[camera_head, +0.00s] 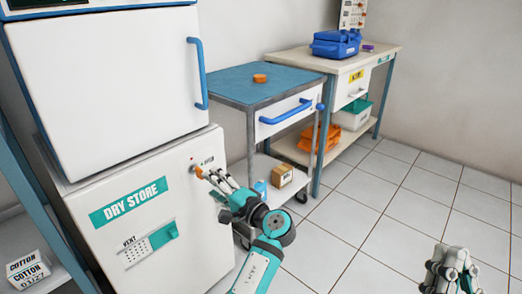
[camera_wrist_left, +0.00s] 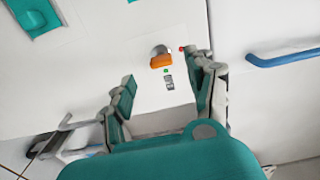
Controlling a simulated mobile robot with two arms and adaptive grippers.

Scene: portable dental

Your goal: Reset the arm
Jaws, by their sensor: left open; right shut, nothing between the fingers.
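My left gripper (camera_head: 210,184) is open in front of the DRY STORE cabinet's front panel, close to an orange-tipped knob (camera_head: 198,171). In the left wrist view the knob (camera_wrist_left: 161,60) lies beyond the spread fingers of the left gripper (camera_wrist_left: 165,75), with nothing between them. A small red spot and a green mark sit beside the knob on the white panel. My right gripper (camera_head: 452,272) is at the lower right of the head view, over the tiled floor, shut and empty.
The DRY STORE cabinet (camera_head: 110,245) stands under a white door with a blue handle (camera_head: 198,75). A blue-topped cart (camera_head: 235,80) stands behind my left gripper, and a workbench (camera_head: 365,62) with a blue case (camera_head: 336,43) is further back. The tiled floor at right is clear.

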